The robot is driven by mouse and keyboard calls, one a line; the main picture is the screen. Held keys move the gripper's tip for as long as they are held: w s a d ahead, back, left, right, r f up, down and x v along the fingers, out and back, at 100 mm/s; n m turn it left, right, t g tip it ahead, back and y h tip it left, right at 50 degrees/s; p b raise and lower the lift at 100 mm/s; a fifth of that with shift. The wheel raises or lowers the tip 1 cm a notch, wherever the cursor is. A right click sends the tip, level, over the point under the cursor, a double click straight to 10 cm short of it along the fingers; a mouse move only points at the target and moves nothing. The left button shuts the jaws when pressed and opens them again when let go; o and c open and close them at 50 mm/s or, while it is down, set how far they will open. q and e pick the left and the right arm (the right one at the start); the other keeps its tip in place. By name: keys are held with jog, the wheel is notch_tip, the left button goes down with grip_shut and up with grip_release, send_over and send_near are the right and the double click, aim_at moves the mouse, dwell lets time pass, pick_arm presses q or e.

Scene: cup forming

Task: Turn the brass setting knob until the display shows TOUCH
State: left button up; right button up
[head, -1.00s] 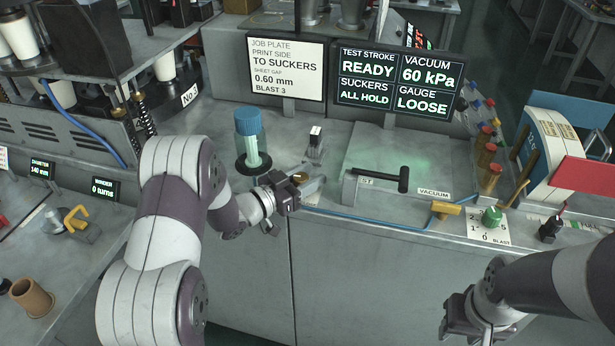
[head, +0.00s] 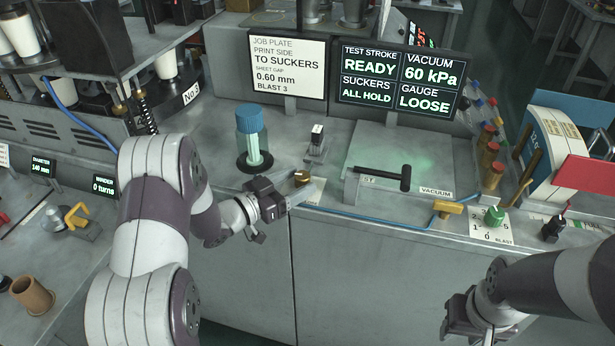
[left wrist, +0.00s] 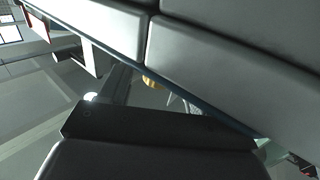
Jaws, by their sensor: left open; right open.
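The brass setting knob (head: 302,177) is a small round piece near the front edge of the grey bench. It shows as a small yellow patch in the left wrist view (left wrist: 152,82). My left gripper (head: 306,186) is open, its pale fingers spread at the knob, one on each side of it in the head view. I cannot tell whether they touch it. The display (head: 398,82) reads READY, 60 kPa, ALL HOLD and GAUGE LOOSE. My right gripper (head: 468,322) is open and low at the right, away from the bench top.
A blue-capped bottle (head: 252,135) stands behind my left gripper. A small black-and-white switch (head: 317,140) stands behind the knob. A job plate sign (head: 286,62) stands behind.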

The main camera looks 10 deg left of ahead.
pick_arm(q)
jog(key=v, duration=0.8)
jog(key=shift+s+a+b, duration=0.2)
jog(key=shift+b, duration=0.1)
